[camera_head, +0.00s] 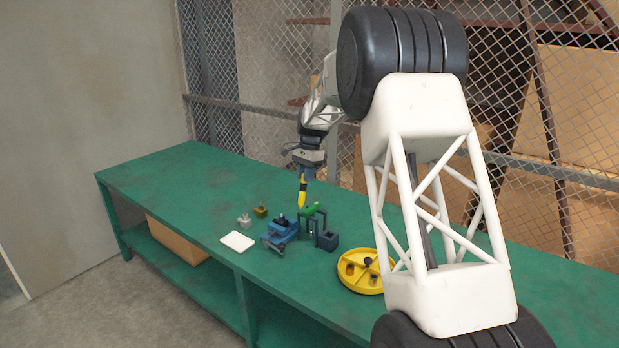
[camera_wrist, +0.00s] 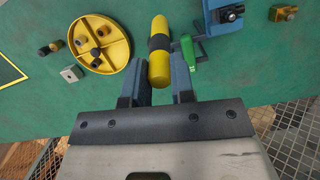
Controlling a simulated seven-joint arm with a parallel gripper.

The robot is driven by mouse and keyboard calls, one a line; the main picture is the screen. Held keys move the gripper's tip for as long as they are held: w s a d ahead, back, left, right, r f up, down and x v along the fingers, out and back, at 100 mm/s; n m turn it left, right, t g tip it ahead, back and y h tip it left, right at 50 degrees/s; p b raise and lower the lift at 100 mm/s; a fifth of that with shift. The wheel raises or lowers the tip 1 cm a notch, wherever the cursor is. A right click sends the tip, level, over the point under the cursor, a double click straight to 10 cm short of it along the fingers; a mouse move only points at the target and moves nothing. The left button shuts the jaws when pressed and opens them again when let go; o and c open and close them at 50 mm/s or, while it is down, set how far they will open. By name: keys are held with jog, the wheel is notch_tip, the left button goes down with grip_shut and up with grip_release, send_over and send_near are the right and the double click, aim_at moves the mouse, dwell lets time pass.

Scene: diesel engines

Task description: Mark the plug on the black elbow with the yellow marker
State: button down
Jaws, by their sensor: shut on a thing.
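My gripper (camera_head: 306,174) is shut on the yellow marker (camera_head: 302,192), which points down above the table near the blue fixture. In the wrist view the yellow marker (camera_wrist: 158,68) with its dark middle band shows between the two fingers of my gripper (camera_wrist: 159,84). A blue vise-like fixture (camera_head: 277,240) stands just below and left of the marker, with a small black part (camera_head: 282,219) on top. The fixture (camera_wrist: 211,22) and the black part (camera_wrist: 230,13) also show in the wrist view. I cannot tell whether this part is the elbow, or make out its plug.
A green part (camera_head: 314,209) sits on a dark frame right beside the marker. The table's left end is clear.

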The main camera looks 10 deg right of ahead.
jog(key=w+a+f+m+t, duration=0.1)
jog(key=w+a+m+t, duration=0.1)
jog(key=w+m, duration=0.3)
jog(key=w+a+f+m+t, duration=0.1)
jog(key=w+a+f+m, duration=0.1)
jog(key=w+m, duration=0.4)
jog(key=a+m, duration=0.1)
jog(key=m, duration=0.4)
jog(key=shift+w+t, duration=0.3)
jog(key=shift+t, duration=0.1)
jog(key=shift+f, duration=0.2)
notch_tip(320, 180, down, 8)
dwell(1.2)
jog(key=shift+d+f, duration=0.1)
jog(key=shift+f, duration=0.15)
dwell(1.7)
jog(key=shift+w+a+f, duration=0.15)
jog(key=shift+w+a, duration=0.1)
jog(key=shift+a, duration=0.05)
dwell(2.0)
